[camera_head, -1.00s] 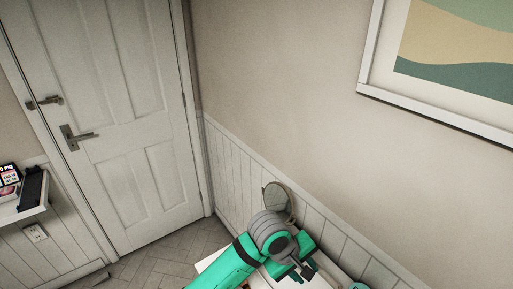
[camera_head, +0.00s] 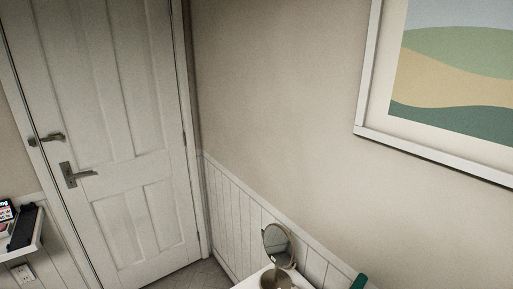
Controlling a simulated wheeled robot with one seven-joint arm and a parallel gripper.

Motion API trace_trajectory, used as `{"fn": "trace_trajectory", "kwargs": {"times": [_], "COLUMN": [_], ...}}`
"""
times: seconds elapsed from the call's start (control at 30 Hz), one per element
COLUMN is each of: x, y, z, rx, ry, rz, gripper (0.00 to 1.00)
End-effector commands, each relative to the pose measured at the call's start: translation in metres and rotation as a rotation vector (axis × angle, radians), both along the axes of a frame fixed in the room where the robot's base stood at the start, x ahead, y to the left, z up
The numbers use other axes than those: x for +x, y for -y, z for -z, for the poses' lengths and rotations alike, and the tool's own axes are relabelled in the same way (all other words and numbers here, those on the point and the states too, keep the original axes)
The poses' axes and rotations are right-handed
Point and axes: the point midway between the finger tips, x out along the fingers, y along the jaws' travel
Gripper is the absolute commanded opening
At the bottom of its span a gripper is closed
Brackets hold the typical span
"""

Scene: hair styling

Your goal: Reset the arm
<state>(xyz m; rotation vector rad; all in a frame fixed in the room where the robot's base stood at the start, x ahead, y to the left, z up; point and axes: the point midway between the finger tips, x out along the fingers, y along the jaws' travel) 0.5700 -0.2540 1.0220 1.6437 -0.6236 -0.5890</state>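My gripper and the green arm are out of this view. At the bottom edge, right of the middle, a small green piece (camera_head: 359,282) shows. I cannot tell whether it is part of my arm or a separate thing. A round mirror on a stand (camera_head: 277,244) stands on a white tabletop (camera_head: 251,281) by the wall. A brownish round thing (camera_head: 274,279) sits in front of the mirror, cut by the bottom edge.
A white door (camera_head: 115,130) with a lever handle (camera_head: 76,175) is at the left and appears closed. A small shelf (camera_head: 30,235) with dark items is at the far left. A framed landscape picture (camera_head: 460,95) hangs at the right. A little floor (camera_head: 200,278) shows near the door.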

Motion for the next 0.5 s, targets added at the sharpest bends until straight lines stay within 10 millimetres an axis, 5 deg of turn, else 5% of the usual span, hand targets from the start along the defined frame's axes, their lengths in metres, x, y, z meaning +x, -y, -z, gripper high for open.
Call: {"fn": "trace_trajectory", "kwargs": {"times": [0.27, 0.5], "x": [-0.025, -0.070], "y": [-0.037, -0.082], "z": [0.044, 0.095], "rx": [0.034, 0.187], "ry": [0.049, 0.074], "rz": [-0.221, -0.405], "gripper": [0.32, 0.32]}}
